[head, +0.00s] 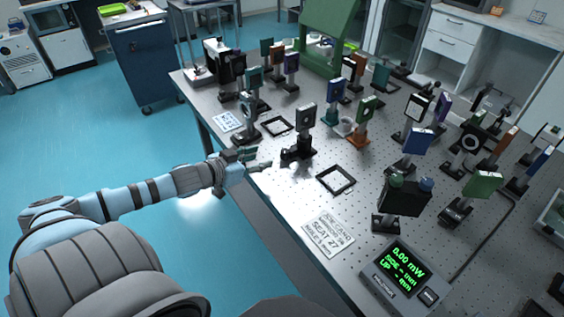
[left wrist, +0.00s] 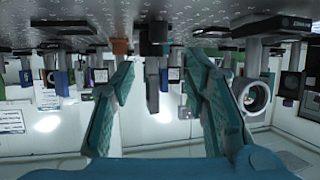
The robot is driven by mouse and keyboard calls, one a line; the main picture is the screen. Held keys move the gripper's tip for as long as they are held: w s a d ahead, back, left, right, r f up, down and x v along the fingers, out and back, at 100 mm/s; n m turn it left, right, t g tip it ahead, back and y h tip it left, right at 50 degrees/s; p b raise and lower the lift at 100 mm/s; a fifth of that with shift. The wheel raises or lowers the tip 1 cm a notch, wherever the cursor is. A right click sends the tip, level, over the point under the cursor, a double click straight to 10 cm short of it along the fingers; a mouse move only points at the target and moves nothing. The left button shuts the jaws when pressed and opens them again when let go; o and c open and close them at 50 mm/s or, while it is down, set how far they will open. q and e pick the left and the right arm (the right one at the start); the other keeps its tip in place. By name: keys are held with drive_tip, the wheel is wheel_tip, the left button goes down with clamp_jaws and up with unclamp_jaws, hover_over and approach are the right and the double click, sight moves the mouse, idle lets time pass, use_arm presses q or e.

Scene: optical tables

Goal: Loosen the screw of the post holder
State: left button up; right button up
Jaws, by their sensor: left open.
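A black post holder (head: 298,153) stands near the front left edge of the table, with an upright post and a dark square-framed optic (head: 306,115). In the left wrist view, which is upside down, the two teal fingers are spread wide. A dark holder (left wrist: 153,38) with a grey part below it shows beyond and between the fingertips. My right gripper is not in view.
Another mount (head: 247,130) stands just behind my left gripper. Flat black frames (head: 319,187) and a printed card (head: 327,235) lie on the table. A meter (head: 405,276) reads 0.00 mW at the front. Several mounted optics crowd the right and back.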

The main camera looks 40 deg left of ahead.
sight(283, 152)
use_arm(q)
drive_tip(key=b+x, duration=0.2)
drive_tip(key=b, duration=0.1)
drive_tip(key=f+b+x, duration=0.1)
drive_tip(key=b+x, duration=0.2)
drive_tip(key=shift+f+b, duration=0.1)
drive_tip(key=shift+b, duration=0.3)
drive_tip(key=x, duration=0.1)
drive_tip(key=b+x, duration=0.1)
drive_tip(key=x, duration=0.1)
drive_tip(key=b+x, duration=0.1)
drive_tip(key=shift+w+r, duration=0.2)
drive_tip(key=shift+w, duration=0.2)
drive_tip(key=shift+w+d+f, duration=0.1)
drive_tip(key=shift+w+f, duration=0.05)
drive_tip(key=shift+w, duration=0.35)
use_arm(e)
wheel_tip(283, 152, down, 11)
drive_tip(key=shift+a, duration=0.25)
use_arm(q)
drive_tip(key=shift+c, duration=0.3)
